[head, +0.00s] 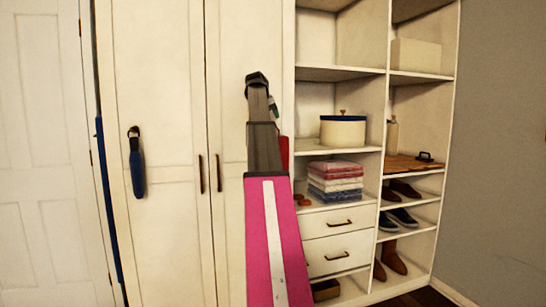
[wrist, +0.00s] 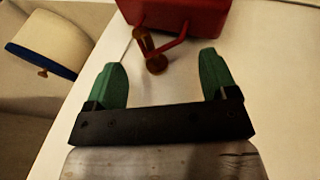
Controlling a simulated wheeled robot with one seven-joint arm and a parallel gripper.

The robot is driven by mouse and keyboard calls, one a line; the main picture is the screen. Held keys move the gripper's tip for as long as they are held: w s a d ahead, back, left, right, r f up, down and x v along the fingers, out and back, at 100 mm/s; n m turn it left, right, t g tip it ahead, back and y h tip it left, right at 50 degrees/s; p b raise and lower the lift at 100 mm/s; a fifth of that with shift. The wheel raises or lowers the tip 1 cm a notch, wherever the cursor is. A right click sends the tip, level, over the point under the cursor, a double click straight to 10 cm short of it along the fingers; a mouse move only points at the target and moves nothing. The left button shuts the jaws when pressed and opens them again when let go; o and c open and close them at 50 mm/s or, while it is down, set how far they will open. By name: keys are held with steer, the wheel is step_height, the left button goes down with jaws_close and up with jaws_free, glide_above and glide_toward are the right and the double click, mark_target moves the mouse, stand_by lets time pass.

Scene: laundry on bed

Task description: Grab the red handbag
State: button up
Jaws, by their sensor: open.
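The red handbag (wrist: 183,14) shows at the top of the wrist view, cut off by the frame edge. Its thin red handle (wrist: 180,42) loops down to a brown-gold knob or hook (wrist: 155,63) on the pale door. My gripper (wrist: 161,60) is open, with its green fingers apart on either side of the knob and the lower handle. Neither finger visibly touches the handle. In the head view only a red strip of the handbag (head: 284,152) shows beside my arm, which hides the rest. My gripper is mostly hidden there too.
A white round box with a blue lid (head: 343,131) stands on the shelf to the right, above folded cloths (head: 335,180). A blue item (head: 136,163) hangs on the left wardrobe door (head: 155,230). Shoes (head: 398,219) sit on the lower right shelves.

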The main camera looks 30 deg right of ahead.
steer(key=x, duration=0.4)
steer(key=shift+d+f, duration=0.1)
steer(key=shift+f, duration=0.25)
steer(key=c, duration=1.3)
steer(key=shift+r, duration=0.1)
